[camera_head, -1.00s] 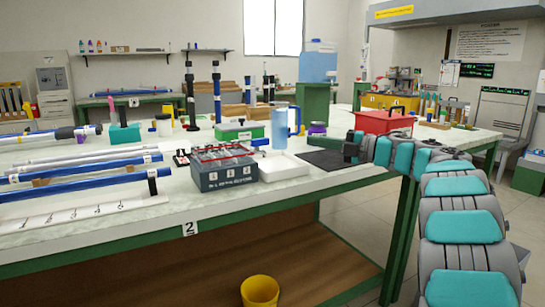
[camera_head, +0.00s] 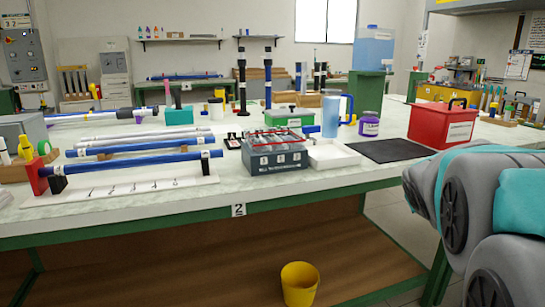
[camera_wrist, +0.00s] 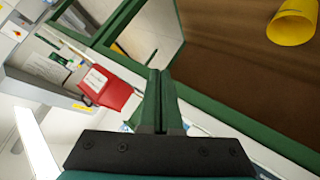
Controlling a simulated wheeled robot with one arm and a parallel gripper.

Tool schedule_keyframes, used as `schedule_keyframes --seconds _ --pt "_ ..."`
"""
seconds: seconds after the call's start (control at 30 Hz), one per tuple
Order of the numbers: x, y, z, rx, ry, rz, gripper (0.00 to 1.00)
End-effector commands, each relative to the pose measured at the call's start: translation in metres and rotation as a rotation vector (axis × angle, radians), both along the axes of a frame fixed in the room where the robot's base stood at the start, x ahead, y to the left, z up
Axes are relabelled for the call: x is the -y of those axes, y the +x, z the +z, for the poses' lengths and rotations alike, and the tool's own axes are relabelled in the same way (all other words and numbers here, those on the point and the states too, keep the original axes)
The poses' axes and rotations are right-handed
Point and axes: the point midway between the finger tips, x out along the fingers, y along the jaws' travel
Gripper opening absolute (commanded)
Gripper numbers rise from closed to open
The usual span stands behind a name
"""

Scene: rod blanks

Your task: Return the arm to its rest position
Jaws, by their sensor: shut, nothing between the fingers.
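My arm (camera_head: 480,205) shows at the right edge of the head view as grey and teal links, in front of the workbench's right end. Its gripper is out of sight there. In the wrist view my gripper (camera_wrist: 160,75) is shut, its fingers together and empty. The wrist view is tilted. It shows the green bench frame, the brown lower shelf (camera_wrist: 225,50) and a yellow bucket (camera_wrist: 293,22) at the top right.
The workbench (camera_head: 120,222) holds blue rods (camera_head: 150,163), a grey rack box (camera_head: 275,157), a white tray (camera_head: 332,155), a black mat (camera_head: 392,150) and a red box (camera_head: 442,124). The yellow bucket also shows below the bench (camera_head: 299,285). Some floor is clear right of it.

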Motion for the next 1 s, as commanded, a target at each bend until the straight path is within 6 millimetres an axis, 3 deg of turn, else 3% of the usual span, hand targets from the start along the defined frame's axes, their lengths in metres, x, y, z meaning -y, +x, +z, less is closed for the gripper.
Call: schedule_keyframes --seconds 0.1,0.3,0.43,0.6,0.7,0.8,1.0 --pt "-0.032 -0.057 -0.050 -0.155 0.125 -0.051 0.00" --pt "-0.091 -0.160 -0.122 -0.432 0.307 -0.108 0.00" --pt "-0.132 -0.231 -0.156 -0.619 0.406 -0.125 0.00" --pt "-0.174 -0.312 -0.181 -0.830 0.495 -0.128 0.00" --pt "-0.189 -0.344 -0.187 -0.916 0.523 -0.127 0.00" --pt "-0.197 -0.361 -0.190 -0.960 0.538 -0.128 0.00" --pt "-0.199 -0.366 -0.190 -0.974 0.543 -0.127 0.00"
